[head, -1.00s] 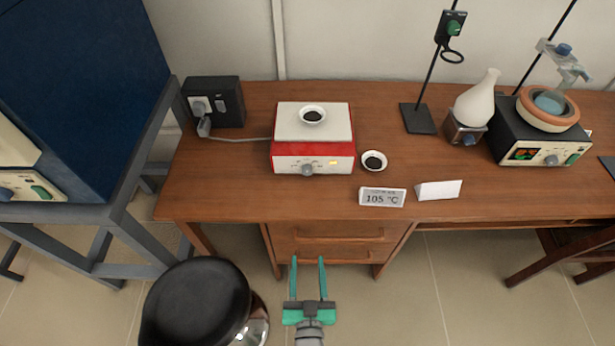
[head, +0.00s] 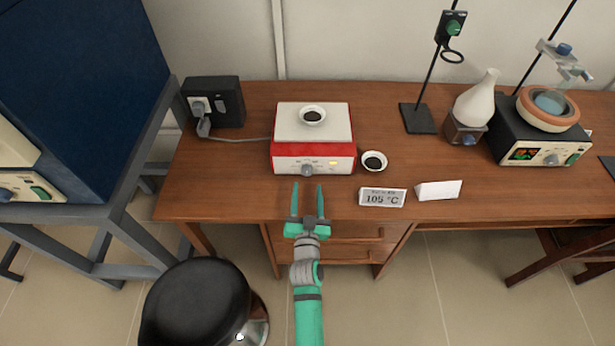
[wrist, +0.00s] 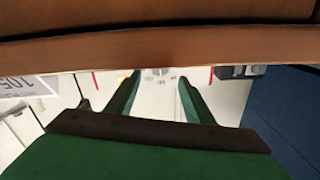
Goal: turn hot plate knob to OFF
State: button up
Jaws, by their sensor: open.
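The hot plate (head: 313,148) is a red and white box with a pale top, standing on the wooden desk. Its grey knob (head: 308,168) is at the middle of the white front panel, with a small lit yellow display to its right. The knob's exact pointer setting is too small to read. A white dish (head: 313,115) with dark contents sits on the plate top. My gripper (head: 307,187) is open and empty, its two fingers pointing at the front panel, just short of the knob. In the wrist view the open fingers (wrist: 160,78) flank part of the pale panel.
A small dark-filled bowl (head: 374,161) is right of the hot plate. A 105 °C sign (head: 381,197) and a blank white card (head: 438,190) stand near the front edge. The black power box (head: 214,102) is at left, its cord running to the hot plate. A black stool (head: 195,305) stands below.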

aim_at(307, 173)
jog(key=shift+w, duration=3.15)
jog(key=c, duration=1)
jog(key=shift+c, duration=0.2)
